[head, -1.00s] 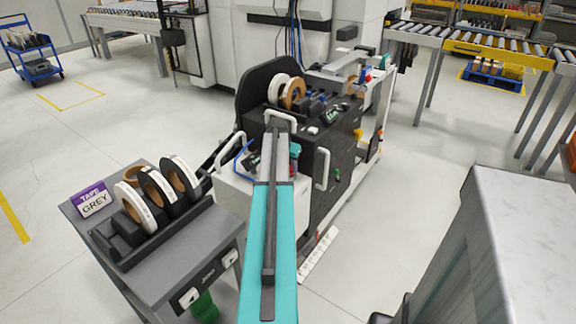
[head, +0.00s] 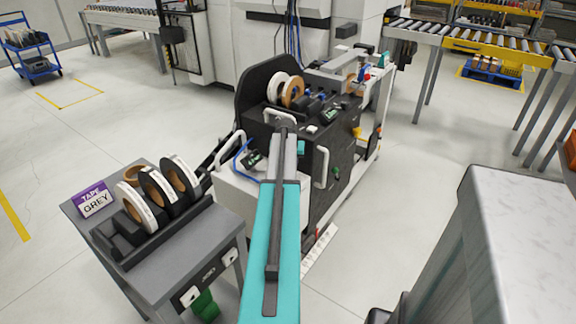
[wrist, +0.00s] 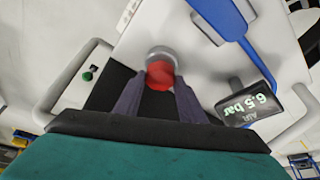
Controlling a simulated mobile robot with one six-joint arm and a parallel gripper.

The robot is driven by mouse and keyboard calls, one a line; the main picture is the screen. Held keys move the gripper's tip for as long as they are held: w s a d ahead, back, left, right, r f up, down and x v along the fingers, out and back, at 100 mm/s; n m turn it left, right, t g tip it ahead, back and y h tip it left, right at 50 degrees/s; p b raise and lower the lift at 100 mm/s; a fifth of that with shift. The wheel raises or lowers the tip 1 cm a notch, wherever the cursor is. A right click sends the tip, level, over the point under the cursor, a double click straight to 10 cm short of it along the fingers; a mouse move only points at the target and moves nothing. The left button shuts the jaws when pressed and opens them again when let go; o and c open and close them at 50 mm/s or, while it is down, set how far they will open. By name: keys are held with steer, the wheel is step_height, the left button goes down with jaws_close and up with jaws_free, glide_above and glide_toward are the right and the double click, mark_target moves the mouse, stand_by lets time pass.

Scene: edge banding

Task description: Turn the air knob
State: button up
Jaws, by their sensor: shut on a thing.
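The air knob (wrist: 160,76) is red and sits on a grey round collar on the white panel in the wrist view. My gripper (wrist: 161,80) has its two dark fingers on either side of the knob and is shut on it. A tilted dark display (wrist: 250,105) beside it reads "AIR 6.5 bar". In the head view the display (head: 253,161) shows small, left of my arm. My arm hides the knob and fingers in that view.
A blue hose (wrist: 228,30) runs close to the knob. White handles (wrist: 72,75) flank the panel. In the head view, a grey cart (head: 165,262) with tape rolls (head: 160,187) stands at left, and a pale-topped block (head: 520,230) at right.

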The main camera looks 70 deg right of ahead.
steer(key=o, duration=1)
steer(key=shift+o, duration=0.2)
steer(key=shift+r, duration=0.15)
steer(key=v, duration=1.3)
steer(key=shift+a+r, duration=0.2)
